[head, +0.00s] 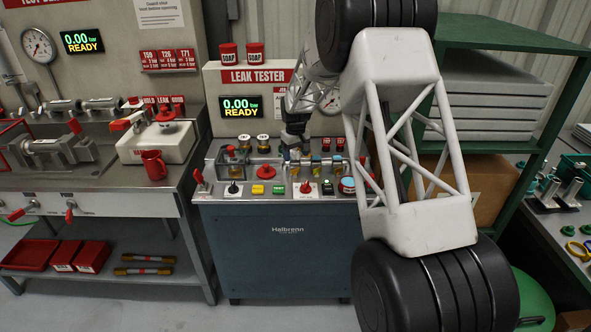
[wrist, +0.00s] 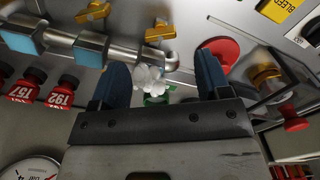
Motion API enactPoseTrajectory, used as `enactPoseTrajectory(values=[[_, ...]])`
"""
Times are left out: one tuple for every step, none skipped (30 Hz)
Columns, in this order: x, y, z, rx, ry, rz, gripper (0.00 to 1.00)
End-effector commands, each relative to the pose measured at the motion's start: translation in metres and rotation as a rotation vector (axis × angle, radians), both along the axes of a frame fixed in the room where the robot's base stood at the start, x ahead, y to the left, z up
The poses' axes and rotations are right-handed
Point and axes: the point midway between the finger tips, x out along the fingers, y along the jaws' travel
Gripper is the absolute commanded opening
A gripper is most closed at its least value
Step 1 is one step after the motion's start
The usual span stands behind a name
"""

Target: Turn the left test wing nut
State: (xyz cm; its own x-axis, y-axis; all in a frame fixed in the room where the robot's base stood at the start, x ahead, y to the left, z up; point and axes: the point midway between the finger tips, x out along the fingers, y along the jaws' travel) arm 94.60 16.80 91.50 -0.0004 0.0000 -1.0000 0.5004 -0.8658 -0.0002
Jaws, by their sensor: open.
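My gripper (wrist: 161,65) is open in the wrist view, its two blue fingers apart. A small white, lobed piece (wrist: 150,78) with green beneath it shows between the fingers; I cannot tell whether they touch it. Two brass wing-shaped pieces (wrist: 95,12) (wrist: 160,30) stand beside the chrome tube with blue blocks (wrist: 90,48). I cannot tell for sure which piece is the left test wing nut. In the head view my gripper is low over the leak tester bench (head: 270,183), with its fingertips too small to make out.
A red round knob (wrist: 218,52) is close to the right finger, and a brass fitting (wrist: 266,76) stands farther right. Red tagged fittings (wrist: 68,90) are at the left. The tester display (head: 241,106) reads 0.00 READY. A red mug (head: 154,165) stands on the left bench.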

Motion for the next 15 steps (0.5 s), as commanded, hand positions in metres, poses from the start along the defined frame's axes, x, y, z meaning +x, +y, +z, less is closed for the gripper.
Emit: enactPoseTrajectory(values=[[0.000, 0.000, -0.004, -0.001, 0.001, 0.000, 0.70], [0.000, 0.000, -0.007, -0.001, 0.001, 0.000, 0.70], [0.000, 0.000, -0.010, -0.001, 0.001, 0.000, 0.70], [0.000, 0.000, -0.013, -0.001, 0.001, 0.000, 0.70], [0.000, 0.000, -0.016, -0.001, 0.001, 0.000, 0.70], [0.000, 0.000, -0.020, -0.001, 0.001, 0.000, 0.70], [0.000, 0.000, -0.023, -0.001, 0.001, 0.000, 0.70], [0.000, 0.000, -0.027, -0.001, 0.001, 0.000, 0.70], [0.000, 0.000, -0.032, 0.000, 0.001, 0.000, 0.70], [0.000, 0.000, -0.036, -0.001, 0.001, 0.000, 0.70], [0.000, 0.000, -0.040, -0.001, 0.001, 0.000, 0.70], [0.000, 0.000, -0.045, -0.001, 0.001, 0.000, 0.70], [0.000, 0.000, -0.048, -0.001, 0.001, 0.000, 0.70], [0.000, 0.000, -0.051, 0.000, 0.001, 0.000, 0.70], [0.000, 0.000, -0.056, -0.001, 0.001, 0.000, 0.70]])
